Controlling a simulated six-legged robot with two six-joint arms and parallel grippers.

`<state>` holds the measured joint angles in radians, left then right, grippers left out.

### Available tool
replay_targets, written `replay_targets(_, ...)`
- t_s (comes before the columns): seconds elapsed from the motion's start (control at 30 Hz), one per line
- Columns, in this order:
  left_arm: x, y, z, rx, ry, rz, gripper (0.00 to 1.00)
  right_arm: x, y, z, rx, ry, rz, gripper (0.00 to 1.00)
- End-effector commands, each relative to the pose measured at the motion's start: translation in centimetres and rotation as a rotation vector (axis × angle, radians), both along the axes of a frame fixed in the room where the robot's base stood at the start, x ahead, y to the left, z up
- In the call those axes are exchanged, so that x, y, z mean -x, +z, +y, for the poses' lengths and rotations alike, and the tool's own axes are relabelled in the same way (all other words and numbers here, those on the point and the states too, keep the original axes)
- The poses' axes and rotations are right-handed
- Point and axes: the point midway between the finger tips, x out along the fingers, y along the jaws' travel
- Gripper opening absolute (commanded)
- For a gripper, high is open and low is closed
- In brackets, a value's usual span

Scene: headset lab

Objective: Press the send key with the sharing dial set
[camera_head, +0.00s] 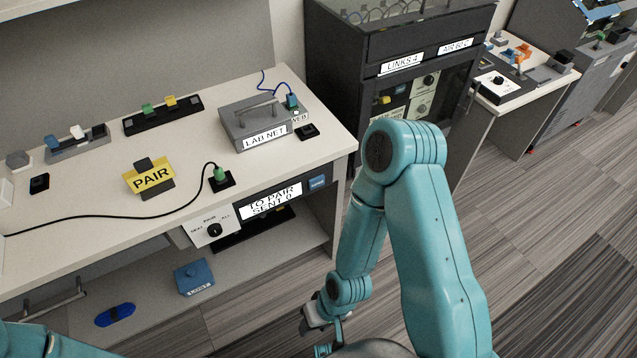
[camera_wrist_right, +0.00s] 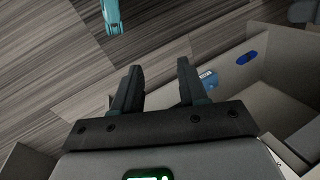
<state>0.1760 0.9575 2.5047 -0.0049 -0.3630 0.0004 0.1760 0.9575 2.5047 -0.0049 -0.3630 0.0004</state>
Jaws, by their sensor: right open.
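The sharing dial (camera_head: 214,231) is a black knob on a white plate under the desk's front edge, with PAIR lettered above it. I cannot make out its pointer clearly. The display (camera_head: 270,201) beside it reads "TO PAIR SENT 0". A small blue key (camera_head: 317,183) with unreadable lettering sits right of the display; it may be the send key. My right gripper (camera_head: 318,318) is low, in front of the desk and apart from dial and key. In the right wrist view it (camera_wrist_right: 158,78) is open and empty. My left arm shows at the lower left, its gripper out of view.
The desktop (camera_head: 85,200) holds a yellow PAIR sign (camera_head: 150,178), a grey LAB NET box (camera_head: 258,124) and a cabled green plug (camera_head: 220,175). A blue box (camera_head: 194,277) and blue oval (camera_head: 115,314) lie below. Open floor (camera_head: 540,230) lies right.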

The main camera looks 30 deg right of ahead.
Motion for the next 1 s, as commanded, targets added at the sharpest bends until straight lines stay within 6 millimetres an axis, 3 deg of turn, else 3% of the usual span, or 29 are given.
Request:
replay_targets(0.03,0.0,0.0,0.0,0.0,0.0,0.0,0.64,0.0,0.0,0.0,0.0,0.0,0.0,0.33)
replay_targets(0.13,0.0,0.0,0.0,0.0,0.0,0.0,0.64,0.0,0.0,0.0,0.0,0.0,0.0,0.0)
replay_targets(1.0,0.0,0.0,0.0,0.0,0.0,0.0,0.64,0.0,0.0,0.0,0.0,0.0,0.0,0.0)
